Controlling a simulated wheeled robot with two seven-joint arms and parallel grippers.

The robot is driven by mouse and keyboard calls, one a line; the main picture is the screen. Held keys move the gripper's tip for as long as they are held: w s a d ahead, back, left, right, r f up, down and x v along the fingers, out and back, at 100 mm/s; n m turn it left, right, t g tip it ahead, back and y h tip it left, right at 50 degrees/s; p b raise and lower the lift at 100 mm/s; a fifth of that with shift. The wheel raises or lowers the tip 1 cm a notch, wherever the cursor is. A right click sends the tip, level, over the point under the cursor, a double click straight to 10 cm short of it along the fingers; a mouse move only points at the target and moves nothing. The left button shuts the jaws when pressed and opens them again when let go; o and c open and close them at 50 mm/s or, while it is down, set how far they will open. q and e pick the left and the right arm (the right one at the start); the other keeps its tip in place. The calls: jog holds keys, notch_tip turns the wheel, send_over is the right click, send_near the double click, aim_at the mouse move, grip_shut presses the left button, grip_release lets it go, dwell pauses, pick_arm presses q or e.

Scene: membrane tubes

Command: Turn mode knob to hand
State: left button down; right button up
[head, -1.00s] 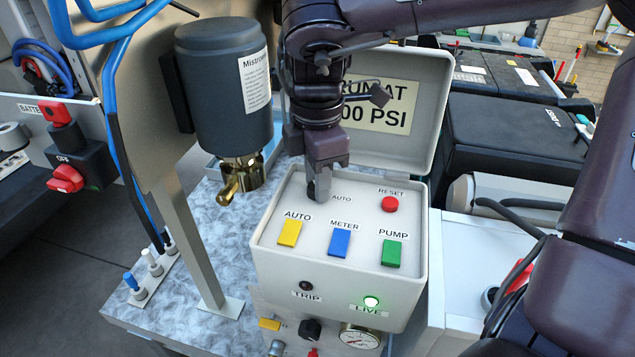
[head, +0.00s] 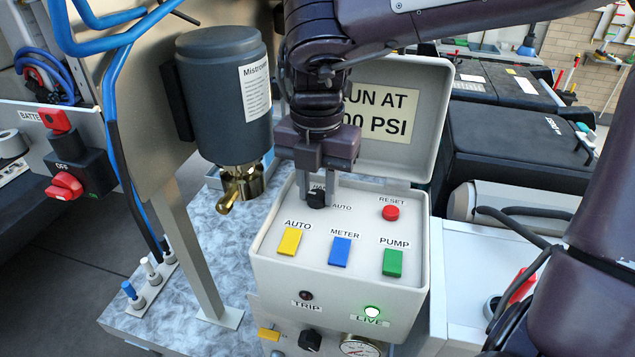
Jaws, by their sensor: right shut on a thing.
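The mode knob (head: 316,198) is a small black knob at the back left of the sloped panel on the open grey control box (head: 270,262). An AUTO label (head: 342,208) sits to its right; a label behind the knob is mostly hidden. My right gripper (head: 317,192) points down from above. Its two fingers stand left and right of the knob and are shut on it. I cannot clearly read which way the knob points. My left gripper is not in view.
On the panel are a red RESET button (head: 390,213) and yellow (head: 289,241), blue (head: 340,251) and green (head: 392,262) buttons. The raised lid (head: 432,110) stands behind my gripper. A dark cylinder with a brass fitting (head: 240,185) hangs close on the left.

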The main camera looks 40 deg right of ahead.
jog(key=shift+n, duration=0.7)
jog(key=o, duration=1)
